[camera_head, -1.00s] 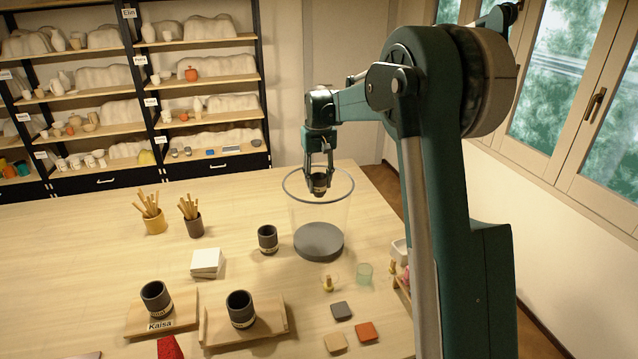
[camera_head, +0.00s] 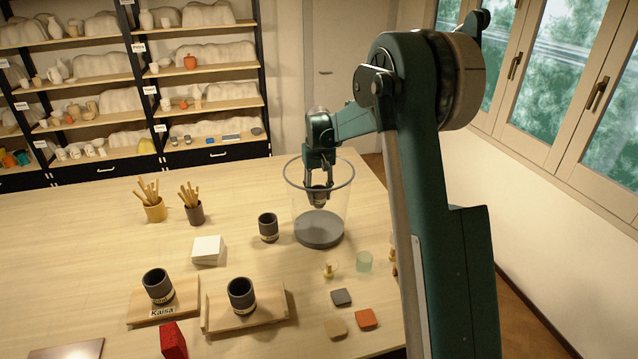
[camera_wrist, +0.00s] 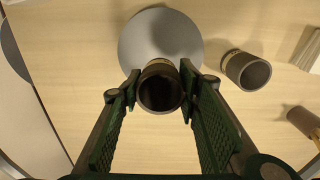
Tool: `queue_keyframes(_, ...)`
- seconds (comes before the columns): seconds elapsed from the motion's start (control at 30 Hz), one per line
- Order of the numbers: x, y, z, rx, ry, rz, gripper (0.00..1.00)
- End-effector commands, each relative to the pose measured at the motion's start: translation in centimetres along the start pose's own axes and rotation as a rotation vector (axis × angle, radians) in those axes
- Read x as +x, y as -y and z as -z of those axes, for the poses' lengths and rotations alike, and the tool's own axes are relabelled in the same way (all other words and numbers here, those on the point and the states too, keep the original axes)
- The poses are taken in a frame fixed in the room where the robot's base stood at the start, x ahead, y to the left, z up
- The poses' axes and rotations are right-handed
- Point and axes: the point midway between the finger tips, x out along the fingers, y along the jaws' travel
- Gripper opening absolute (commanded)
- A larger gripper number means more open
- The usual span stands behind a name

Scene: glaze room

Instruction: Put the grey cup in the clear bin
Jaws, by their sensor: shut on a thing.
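My gripper (camera_head: 319,191) is shut on a dark grey cup (camera_head: 319,199) with a pale band. In the wrist view the cup (camera_wrist: 160,92) sits between the two green fingers, its mouth toward the camera. The clear bin (camera_head: 347,205) stands on the table with a grey disc (camera_head: 320,230) at its bottom. The gripper and cup are inside the bin's rim, above the disc and apart from it. The disc also shows beneath the cup in the wrist view (camera_wrist: 190,38).
A similar dark cup (camera_head: 268,228) stands left of the bin. Two more stand on wooden boards at the front, one board labelled Kaisa (camera_head: 190,301). White tiles (camera_head: 207,250), a greenish glass (camera_head: 364,262) and small coloured tiles (camera_head: 366,318) lie nearby. Tool pots (camera_head: 194,213) stand behind.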

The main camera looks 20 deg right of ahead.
Motion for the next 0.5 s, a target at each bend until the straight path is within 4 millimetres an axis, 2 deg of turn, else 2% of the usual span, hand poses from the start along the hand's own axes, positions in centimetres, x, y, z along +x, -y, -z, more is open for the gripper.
queue_keyframes(0.5, 5.7, 0.0, 0.0, 0.0, 0.0, 0.0, 0.19)
